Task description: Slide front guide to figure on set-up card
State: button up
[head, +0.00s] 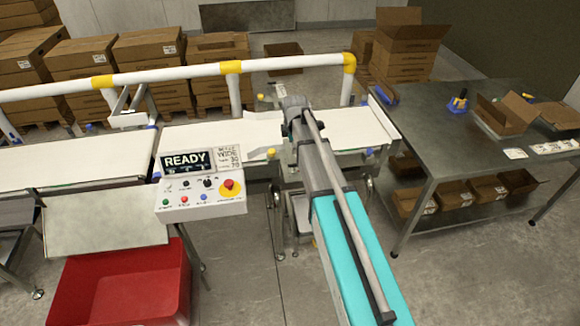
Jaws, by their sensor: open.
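The set-up card (228,157) stands beside the READY display on the near side of the belt. It reads WIDE, with what look like 30 and 70 below; the small words are unclear. A yellow knob (271,152) sits at the belt's near edge, right of the card, apparently on the front guide; its rail and scale are too small to read. My arm reaches in from the lower right, and my gripper (293,128) is over the belt, right of that knob. The wrist largely hides its open fingers. I see nothing held.
The white belt (205,138) is empty. A second yellow knob (260,97) is at its far edge. A white guard rail (190,72) runs behind. The control box (203,199) and red bin (125,290) stand in front. A steel table (440,140) is at right.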

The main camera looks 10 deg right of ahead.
aim_at(291, 165)
jog(key=shift+f, duration=0.15)
jog(key=w+f+b, duration=0.1)
jog(key=f+b, duration=0.7)
jog(key=b, duration=0.1)
jog(key=w+f+b, duration=0.1)
jog(key=f+b, duration=0.3)
jog(key=f, duration=0.1)
jog(key=shift+w+f, duration=0.1)
jog(key=shift+w, duration=0.25)
dwell(0.3)
grip_shut()
dwell(0.4)
